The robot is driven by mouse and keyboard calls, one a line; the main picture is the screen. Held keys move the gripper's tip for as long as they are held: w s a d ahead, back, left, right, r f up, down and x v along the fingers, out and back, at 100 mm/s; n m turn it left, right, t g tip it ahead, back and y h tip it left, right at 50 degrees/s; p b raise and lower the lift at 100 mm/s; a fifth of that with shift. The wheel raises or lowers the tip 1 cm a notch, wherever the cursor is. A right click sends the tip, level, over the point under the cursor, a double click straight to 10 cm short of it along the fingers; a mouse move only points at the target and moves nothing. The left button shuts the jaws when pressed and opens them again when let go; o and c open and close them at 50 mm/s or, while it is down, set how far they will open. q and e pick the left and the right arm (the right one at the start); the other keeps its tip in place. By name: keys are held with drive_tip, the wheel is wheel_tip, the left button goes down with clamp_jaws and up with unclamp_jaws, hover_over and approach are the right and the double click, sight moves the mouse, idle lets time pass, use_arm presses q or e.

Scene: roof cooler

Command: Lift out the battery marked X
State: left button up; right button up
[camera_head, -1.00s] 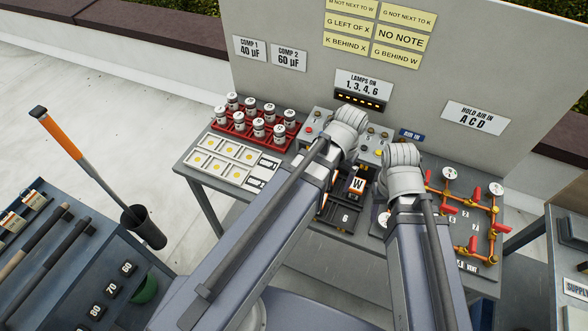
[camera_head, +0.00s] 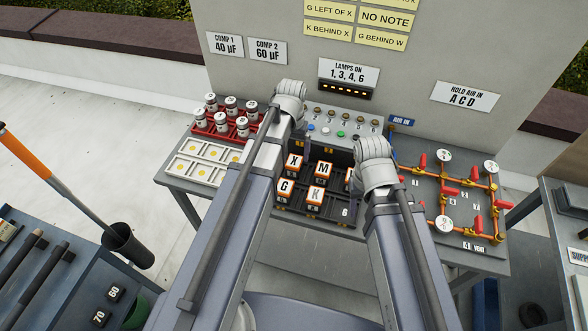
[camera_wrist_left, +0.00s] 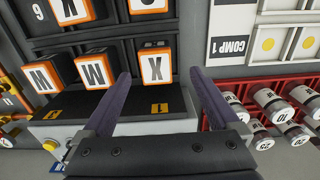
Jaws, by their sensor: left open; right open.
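The battery marked X (camera_head: 294,161) is an orange-edged block with a white top, standing at the back left of the black slotted tray (camera_head: 330,222). It also shows in the left wrist view (camera_wrist_left: 155,67). My left gripper (camera_wrist_left: 161,78) is open and empty, its two fingers on either side of the line to X, with X around or just beyond the tips. Contact cannot be told. In the head view its wrist hides most of its fingers. My right gripper (camera_head: 358,152) is open beside the tray's right part, its fingers mostly hidden.
Battery M (camera_head: 323,168) stands right of X, with G (camera_head: 285,187) and K (camera_head: 316,195) in front. W (camera_wrist_left: 45,76) stands beyond M. Front slot 6 is empty. A red rack of capacitors (camera_head: 205,124) lies left, orange valve piping (camera_head: 470,205) right.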

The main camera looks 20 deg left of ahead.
sight(294, 161)
use_arm(q)
drive_tip(key=f+b, duration=0.5)
drive_tip(key=shift+d+f, duration=0.15)
drive_tip(key=shift+d, duration=0.15)
use_arm(e)
wheel_tip(294, 161, down, 5)
drive_tip(key=shift+f, duration=0.1)
use_arm(q)
drive_tip(key=shift+c, duration=0.3)
clamp_jaws()
